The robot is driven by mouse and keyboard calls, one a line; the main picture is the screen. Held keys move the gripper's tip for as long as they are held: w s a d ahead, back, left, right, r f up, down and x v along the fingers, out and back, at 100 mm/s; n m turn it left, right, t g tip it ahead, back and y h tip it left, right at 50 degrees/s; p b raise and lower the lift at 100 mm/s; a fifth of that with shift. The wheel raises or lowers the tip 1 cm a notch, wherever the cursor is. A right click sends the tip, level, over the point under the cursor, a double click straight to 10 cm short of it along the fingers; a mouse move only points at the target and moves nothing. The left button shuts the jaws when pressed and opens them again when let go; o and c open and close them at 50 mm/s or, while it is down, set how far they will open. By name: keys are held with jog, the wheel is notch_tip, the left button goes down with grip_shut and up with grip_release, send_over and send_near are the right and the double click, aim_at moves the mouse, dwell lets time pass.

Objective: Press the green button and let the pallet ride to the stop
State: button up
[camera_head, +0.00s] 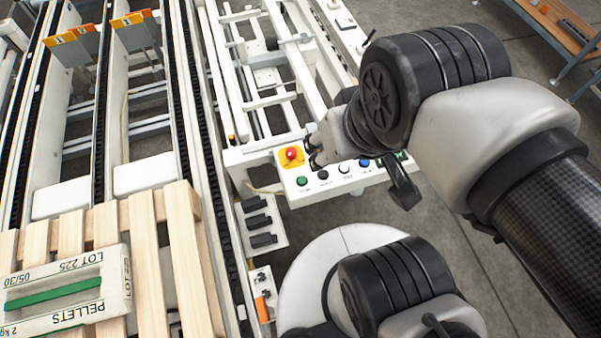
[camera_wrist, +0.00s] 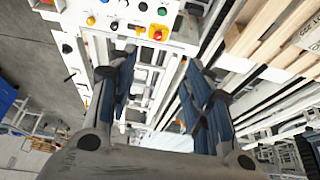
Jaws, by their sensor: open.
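The green button (camera_head: 302,181) is at the near left end of a white control panel (camera_head: 331,182), below a red stop knob (camera_head: 291,154) on a yellow plate. It also shows in the wrist view (camera_wrist: 162,11) near the top edge. My gripper (camera_head: 313,150) is open and empty, with its fingertips by the panel, right of the red knob and beyond the green button. I cannot tell whether they touch the panel. The wooden pallet (camera_head: 183,255) sits on the chain conveyor at the lower left, bearing a load marked "PELLETS" (camera_head: 65,290).
Black, white and blue buttons sit in a row beside the green one. Chain rails (camera_head: 180,90) run away from the pallet, with clear track beyond it. Orange numbered signs (camera_head: 72,46) stand at the far left. A white frame (camera_head: 265,75) lies behind the panel.

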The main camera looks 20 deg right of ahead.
grip_shut()
dwell(0.6)
dwell(1.2)
